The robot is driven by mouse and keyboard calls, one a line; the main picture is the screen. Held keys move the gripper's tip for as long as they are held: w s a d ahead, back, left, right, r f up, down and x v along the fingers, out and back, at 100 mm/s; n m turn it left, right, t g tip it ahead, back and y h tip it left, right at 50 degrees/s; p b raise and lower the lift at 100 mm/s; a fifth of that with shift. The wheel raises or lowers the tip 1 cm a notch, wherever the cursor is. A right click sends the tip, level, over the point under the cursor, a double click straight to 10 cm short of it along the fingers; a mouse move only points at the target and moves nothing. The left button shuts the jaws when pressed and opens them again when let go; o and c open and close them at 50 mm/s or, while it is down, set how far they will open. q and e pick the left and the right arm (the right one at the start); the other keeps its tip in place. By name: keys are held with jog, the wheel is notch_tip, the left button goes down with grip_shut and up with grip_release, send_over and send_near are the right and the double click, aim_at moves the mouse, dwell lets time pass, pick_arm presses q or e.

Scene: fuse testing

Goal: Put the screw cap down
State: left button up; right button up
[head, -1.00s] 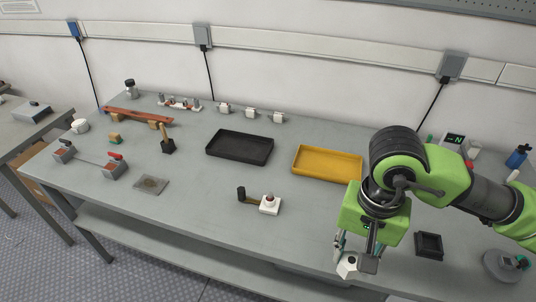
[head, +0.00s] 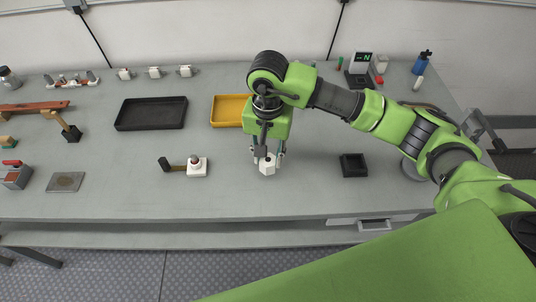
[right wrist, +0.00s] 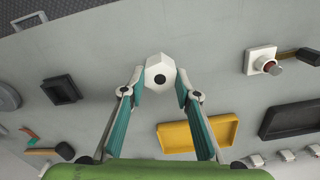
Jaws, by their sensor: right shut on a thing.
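The white screw cap (head: 267,168), a faceted piece with a dark round hole, is between the fingertips of my right gripper (head: 268,156). In the right wrist view the screw cap (right wrist: 159,72) sits between the two teal-padded fingers of the right gripper (right wrist: 160,88), with its hole facing the camera. The right gripper is shut on it and points down over the grey table (head: 310,195). The cap is low over the table; I cannot tell whether it touches. My left gripper is not in view.
A white block with a red-grey knob (head: 197,169) is left of the cap. A yellow tray (head: 228,112) and black tray (head: 150,114) lie behind. A small black square holder (head: 353,166) is to the right. The table around the cap is clear.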

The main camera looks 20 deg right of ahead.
aim_at(269, 155)
jog(key=w+f, duration=0.1)
jog(key=w+d+f, duration=0.1)
jog(key=f, duration=0.1)
jog(key=shift+w+f+p, duration=0.3)
jog(key=shift+w+p, duration=0.05)
jog(key=shift+p, duration=0.05)
jog(key=f+p, duration=0.2)
jog(key=f, duration=0.1)
jog(key=shift+w+d, duration=0.15)
jog(key=shift+w, duration=0.05)
jog(key=shift+f, duration=0.25)
jog(key=shift+f, duration=0.1)
jog(key=shift+f+b, duration=0.15)
jog(key=shift+b, duration=0.15)
jog(key=o, duration=1.1)
jog(key=shift+c, duration=0.2)
